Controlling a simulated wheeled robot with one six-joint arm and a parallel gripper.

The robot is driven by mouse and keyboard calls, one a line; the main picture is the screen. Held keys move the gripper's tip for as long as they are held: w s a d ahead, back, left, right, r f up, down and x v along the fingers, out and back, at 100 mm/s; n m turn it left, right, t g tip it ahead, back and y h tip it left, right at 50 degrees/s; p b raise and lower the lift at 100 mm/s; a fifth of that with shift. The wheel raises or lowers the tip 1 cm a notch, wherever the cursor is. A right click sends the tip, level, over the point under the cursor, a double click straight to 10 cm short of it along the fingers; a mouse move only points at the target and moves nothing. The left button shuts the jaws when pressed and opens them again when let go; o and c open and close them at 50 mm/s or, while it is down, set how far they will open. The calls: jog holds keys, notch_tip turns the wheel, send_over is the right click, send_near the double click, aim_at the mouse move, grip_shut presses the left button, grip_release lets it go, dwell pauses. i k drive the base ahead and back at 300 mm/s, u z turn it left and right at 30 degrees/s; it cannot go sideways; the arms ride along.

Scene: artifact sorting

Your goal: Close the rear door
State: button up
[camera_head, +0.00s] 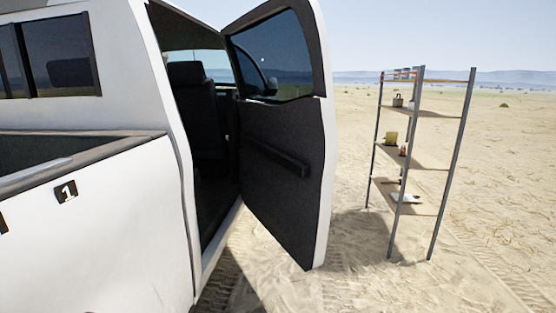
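The rear door (268,165) of a white pickup truck (90,190) stands wide open. It swings out to the right of the body, with its dark inner panel and window facing me. A dark bar-shaped armrest (278,158) runs along the inner panel. The door opening (210,150) shows dark seats inside. The outer handle of the door is hidden from this side. My gripper is not in view.
A metal shelf rack (424,150) with several small items stands on the sand to the right of the door. A strip of sand (350,240) lies between them. Open desert sand (510,180) extends right and behind. The truck bed is at the left.

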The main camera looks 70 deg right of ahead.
aim_at(290, 141)
jog(key=z, duration=3.55)
jog(key=i, duration=4.2)
jog(key=u, duration=2.8)
jog(key=k, duration=0.5)
jog(key=u, duration=0.65)
